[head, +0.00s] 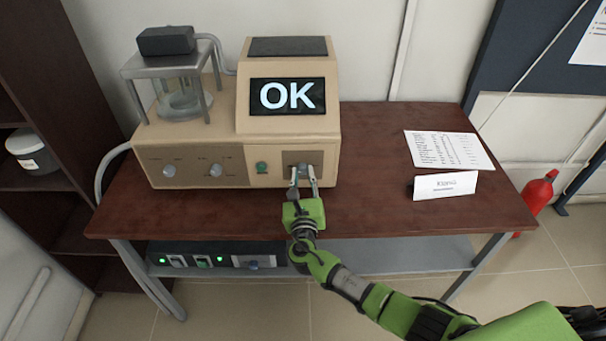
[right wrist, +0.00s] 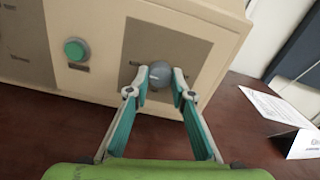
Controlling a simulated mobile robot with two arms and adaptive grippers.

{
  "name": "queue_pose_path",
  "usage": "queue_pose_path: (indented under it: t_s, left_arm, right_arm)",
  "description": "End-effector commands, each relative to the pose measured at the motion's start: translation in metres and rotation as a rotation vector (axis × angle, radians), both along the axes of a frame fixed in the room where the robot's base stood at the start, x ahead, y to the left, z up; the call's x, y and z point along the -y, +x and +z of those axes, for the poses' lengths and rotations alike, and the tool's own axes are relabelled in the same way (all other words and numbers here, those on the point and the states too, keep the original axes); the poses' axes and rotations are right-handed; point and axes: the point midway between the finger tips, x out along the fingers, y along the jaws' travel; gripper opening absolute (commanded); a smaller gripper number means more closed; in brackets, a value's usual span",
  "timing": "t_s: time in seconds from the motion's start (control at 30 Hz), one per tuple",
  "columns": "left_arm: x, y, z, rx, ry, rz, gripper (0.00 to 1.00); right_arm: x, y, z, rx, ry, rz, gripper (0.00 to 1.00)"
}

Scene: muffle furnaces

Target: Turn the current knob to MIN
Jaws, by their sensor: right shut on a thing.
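A beige instrument (head: 205,150) stands on the dark red table, its screen (head: 287,96) reading "OK". A grey round knob (right wrist: 161,75) sits at the right end of its front panel. My right gripper (head: 303,176) reaches the panel from the front; in the right wrist view its two fingers (right wrist: 163,80) are closed on either side of this knob. The knob's label and pointer position are too small or hidden to read. A green button (head: 262,167) is left of it, and it also shows in the right wrist view (right wrist: 75,49). My left gripper is not in view.
Two more knobs are on the left panel, one of them here (head: 215,170). A glass vessel under a metal stand (head: 180,100) is at the back left. A printed sheet (head: 447,150) and a name card (head: 445,186) lie to the right. A red extinguisher (head: 538,193) stands beyond the table.

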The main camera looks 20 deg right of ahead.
Motion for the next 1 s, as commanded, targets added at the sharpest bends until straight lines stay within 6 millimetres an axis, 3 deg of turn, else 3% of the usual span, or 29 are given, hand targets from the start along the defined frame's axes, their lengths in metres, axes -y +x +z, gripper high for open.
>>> queue_pose_path:
  t_s: [0.43, 0.47, 0.5, 0.53, 0.87, 1.0]
  left_arm:
    - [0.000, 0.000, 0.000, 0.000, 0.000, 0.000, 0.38]
    - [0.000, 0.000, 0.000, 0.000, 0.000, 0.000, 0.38]
    - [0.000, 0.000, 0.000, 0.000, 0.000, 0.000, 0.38]
    - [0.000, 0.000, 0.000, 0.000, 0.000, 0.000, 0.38]
    - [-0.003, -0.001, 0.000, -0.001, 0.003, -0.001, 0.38]
    - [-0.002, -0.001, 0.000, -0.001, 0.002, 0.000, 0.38]
  right_arm:
    - [0.000, -0.001, -0.003, -0.009, -0.011, 0.001, 0.00]
    - [0.000, -0.001, -0.003, -0.009, -0.011, 0.001, 0.24]
    - [0.000, -0.001, -0.003, -0.008, -0.010, 0.001, 0.35]
    - [0.000, -0.001, -0.003, -0.008, -0.010, 0.001, 0.38]
    - [0.000, -0.001, -0.001, -0.005, -0.009, 0.001, 0.38]
    - [-0.003, -0.011, -0.002, -0.006, -0.008, 0.001, 0.38]
